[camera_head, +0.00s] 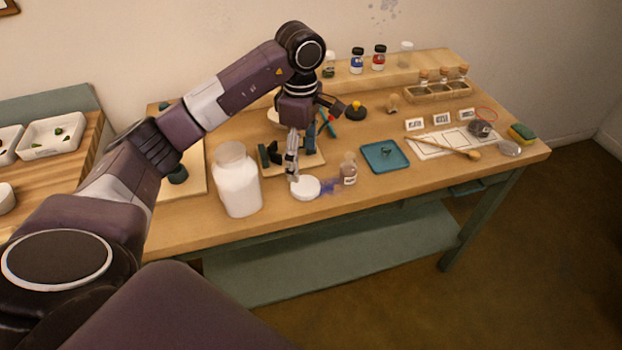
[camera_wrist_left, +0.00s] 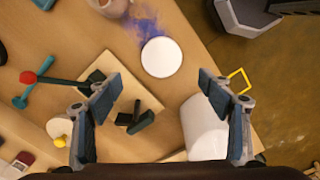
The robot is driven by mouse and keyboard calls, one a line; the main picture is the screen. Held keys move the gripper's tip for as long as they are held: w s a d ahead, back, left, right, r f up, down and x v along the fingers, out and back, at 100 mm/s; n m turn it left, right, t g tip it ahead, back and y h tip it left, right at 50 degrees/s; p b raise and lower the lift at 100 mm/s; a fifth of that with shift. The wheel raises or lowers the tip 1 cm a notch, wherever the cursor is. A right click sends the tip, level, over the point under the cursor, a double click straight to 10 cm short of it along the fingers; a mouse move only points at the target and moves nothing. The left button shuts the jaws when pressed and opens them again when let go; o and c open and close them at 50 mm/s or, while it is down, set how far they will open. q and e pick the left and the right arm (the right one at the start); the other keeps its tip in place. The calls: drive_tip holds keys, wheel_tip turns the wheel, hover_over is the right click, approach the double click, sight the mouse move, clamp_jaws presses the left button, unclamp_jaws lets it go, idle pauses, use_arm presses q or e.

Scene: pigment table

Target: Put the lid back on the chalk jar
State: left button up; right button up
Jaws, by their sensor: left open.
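The chalk jar (camera_head: 237,182) is a large upright jar of white material near the table's front edge, with no lid on its mouth. It also shows in the left wrist view (camera_wrist_left: 203,132), partly behind a finger. The round white lid (camera_head: 305,187) lies flat on the table to the right of the jar. In the left wrist view the lid (camera_wrist_left: 161,57) is beyond the fingertips, roughly centred between them. My left gripper (camera_head: 292,175) is open and empty, pointing down just above and beside the lid. My right gripper is not in view.
Blue-violet powder (camera_head: 328,187) is spilled beside the lid, with a small bottle (camera_head: 348,169) just past it. A small board with dark blocks (camera_wrist_left: 136,122) lies behind the lid. A teal tray (camera_head: 384,156) is farther right.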

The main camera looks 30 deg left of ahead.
sight(305, 185)
use_arm(q)
drive_tip(key=shift+s, duration=0.25)
drive_tip(key=shift+f, duration=0.15)
drive_tip(key=shift+d+f+p, duration=0.1)
drive_tip(key=shift+f+p, duration=0.2)
drive_tip(key=shift+f, duration=0.6)
drive_tip(key=shift+w+f, duration=0.1)
drive_tip(key=shift+f, duration=0.4)
drive_tip(key=f, duration=0.1)
drive_tip(key=f+p, duration=0.2)
drive_tip(key=shift+d+f, duration=0.25)
drive_tip(key=shift+f, duration=0.6)
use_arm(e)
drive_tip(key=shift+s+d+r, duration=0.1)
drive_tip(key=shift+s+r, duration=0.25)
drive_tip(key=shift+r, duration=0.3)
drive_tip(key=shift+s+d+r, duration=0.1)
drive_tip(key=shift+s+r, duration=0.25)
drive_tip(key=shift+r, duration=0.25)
